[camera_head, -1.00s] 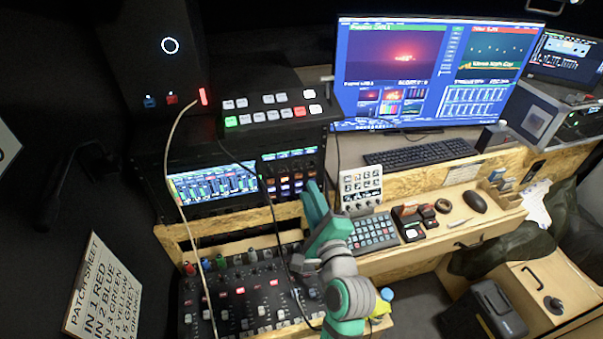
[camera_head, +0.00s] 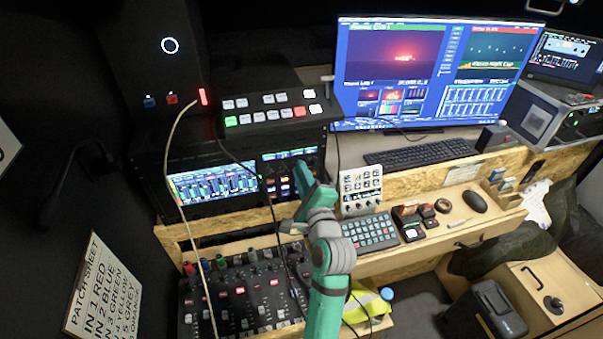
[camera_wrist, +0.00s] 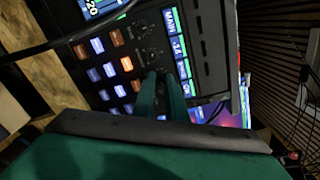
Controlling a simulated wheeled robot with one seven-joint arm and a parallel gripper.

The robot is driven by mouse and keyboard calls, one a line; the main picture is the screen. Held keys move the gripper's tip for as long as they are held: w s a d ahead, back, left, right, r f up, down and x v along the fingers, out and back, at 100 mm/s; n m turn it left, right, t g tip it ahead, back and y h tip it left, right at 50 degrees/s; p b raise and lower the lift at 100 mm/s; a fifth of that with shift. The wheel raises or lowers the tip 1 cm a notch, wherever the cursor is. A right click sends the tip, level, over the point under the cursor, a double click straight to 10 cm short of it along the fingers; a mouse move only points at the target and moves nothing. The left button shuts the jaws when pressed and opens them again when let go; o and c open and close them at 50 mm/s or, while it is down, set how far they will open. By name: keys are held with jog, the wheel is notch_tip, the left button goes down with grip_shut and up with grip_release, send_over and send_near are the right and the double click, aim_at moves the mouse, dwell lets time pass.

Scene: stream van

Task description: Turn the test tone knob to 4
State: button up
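The dark rack panel with a strip display and rows of orange and blue lit buttons (camera_wrist: 110,60) is in front of my gripper. Two small dark knobs with dial markings, an upper knob (camera_wrist: 140,29) and a lower knob (camera_wrist: 150,54), sit beside the buttons in the wrist view. I cannot read which is the test tone knob. My gripper (camera_wrist: 162,76) has its two teal fingers slightly apart, with nothing visible between them. The tips are just below the lower knob in the picture. In the head view my gripper (camera_head: 312,172) covers the right part of this panel (camera_head: 281,155).
A switcher with lit keys (camera_head: 270,105) stands above the rack. An audio mixer (camera_head: 245,295) lies below, with cables hanging across the rack and mixer. A small white panel with knobs (camera_head: 361,190) and a keypad (camera_head: 369,232) are to the right of my arm.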

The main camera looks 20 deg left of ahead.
grip_shut()
jog(key=shift+f+n, duration=0.15)
jog(key=shift+n, duration=8.65)
jog(key=shift+o, duration=2.2)
grip_release()
jog(key=v, duration=1.1)
